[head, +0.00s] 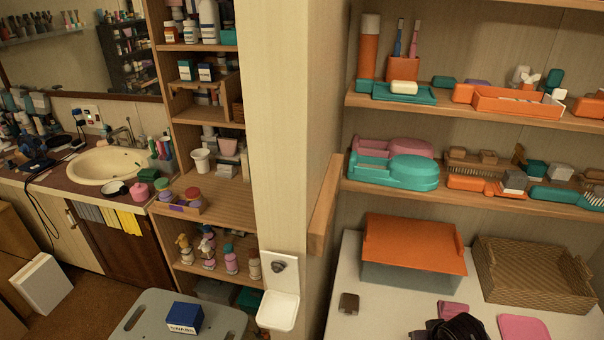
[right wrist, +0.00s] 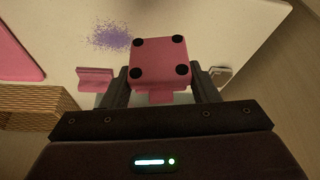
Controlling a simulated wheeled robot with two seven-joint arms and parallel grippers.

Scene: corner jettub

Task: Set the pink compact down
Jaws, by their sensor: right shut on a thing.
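The pink compact (right wrist: 158,58) is a small pink block with a black dot at each corner of the face I see. My right gripper (right wrist: 160,82) is shut on it, with one dark finger on each side. The compact is over the pale counter (right wrist: 245,25); I cannot tell whether it touches it. In the head view only the dark top of my right gripper (head: 457,329) shows at the bottom edge, and the held compact is hidden there. My left gripper is not in view.
A pink piece (head: 453,310) lies close beside my right gripper, with a flat pink mat (head: 524,328) to its right. Behind stand an orange-topped box (head: 415,243) and a wicker basket (head: 532,273). A small brown item (head: 349,303) is left. Purple specks (right wrist: 112,36) mark the counter.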

